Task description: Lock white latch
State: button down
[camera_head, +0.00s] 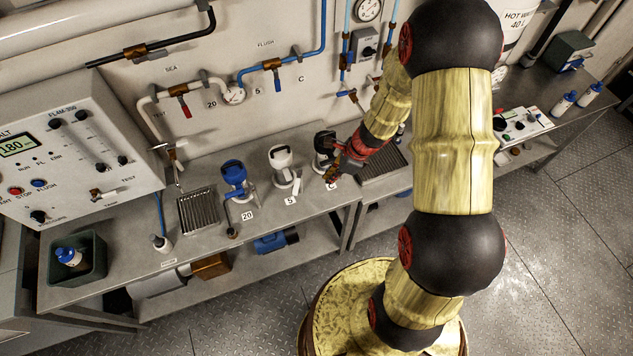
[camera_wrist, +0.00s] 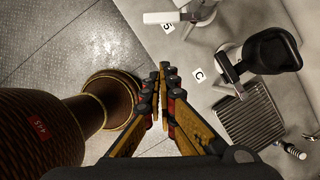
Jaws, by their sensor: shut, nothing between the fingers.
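The white latch (camera_head: 280,157) tops the middle of three housings on the steel bench, behind the label 5. In the wrist view the white latch (camera_wrist: 168,17) shows as a pale bar at the top edge beside that label, partly cut off. My gripper (camera_head: 334,175) is to the right of the white latch, near the black-topped housing, and apart from the white latch. In the wrist view my gripper (camera_wrist: 163,80) has its fingertips together with nothing between them. Whether the latch is locked cannot be told.
The black housing (camera_head: 324,142) stands close beside my gripper, behind label C (camera_wrist: 199,75). The blue housing (camera_head: 234,174) stands left of the white one. Drip grates (camera_head: 198,210) lie on the bench. Pipes with valves run along the wall behind. Open floor lies in front.

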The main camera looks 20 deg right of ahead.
jog(key=w+a+f, duration=0.4)
jog(key=a+f, duration=0.2)
jog(key=f, duration=0.3)
jog(key=shift+a, duration=0.15)
jog(key=shift+a, duration=0.1)
jog(key=shift+a+m+b, duration=0.25)
jog(key=shift+m+b, duration=0.15)
jog(key=shift+b, duration=0.2)
